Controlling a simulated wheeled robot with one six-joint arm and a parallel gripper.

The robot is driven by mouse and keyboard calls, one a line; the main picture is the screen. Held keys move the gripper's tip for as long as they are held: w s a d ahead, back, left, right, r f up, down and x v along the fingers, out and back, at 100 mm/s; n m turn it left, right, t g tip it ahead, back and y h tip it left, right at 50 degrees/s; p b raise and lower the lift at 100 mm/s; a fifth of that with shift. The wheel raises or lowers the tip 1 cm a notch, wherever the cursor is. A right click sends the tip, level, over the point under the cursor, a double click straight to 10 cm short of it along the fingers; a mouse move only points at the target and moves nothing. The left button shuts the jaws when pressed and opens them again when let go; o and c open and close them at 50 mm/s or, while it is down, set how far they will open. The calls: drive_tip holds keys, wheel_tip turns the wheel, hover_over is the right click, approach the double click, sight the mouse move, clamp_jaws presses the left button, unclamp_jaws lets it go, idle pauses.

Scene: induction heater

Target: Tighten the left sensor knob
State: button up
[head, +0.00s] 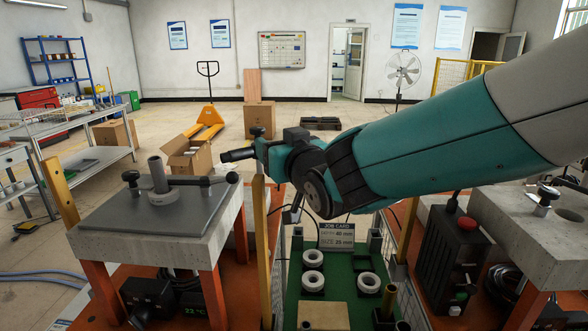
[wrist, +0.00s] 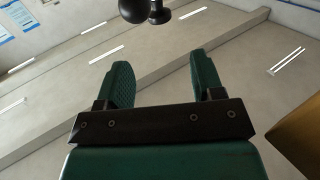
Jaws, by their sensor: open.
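The left plate carries a black knob (head: 130,178) on a short metal post near its left edge; I take this as the left sensor knob. My gripper (head: 262,150) is raised in the head view, to the right of the plate and well apart from that knob. In the wrist view its two green fingers (wrist: 158,68) stand apart with nothing between them. A dark rounded piece (wrist: 145,10) shows at the top edge of the wrist view, beyond the fingers and cut off; I cannot tell which part it is.
A lever bar with a black end (head: 232,178) and an upright grey post (head: 157,175) stand on the left plate (head: 110,215). A yellow post (head: 261,235) rises beside it. A green tray (head: 292,290) with white rings and a job card (head: 336,236) lies below my arm.

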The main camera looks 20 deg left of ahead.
drive_tip(key=b+v, duration=0.1)
drive_tip(key=v, duration=0.5)
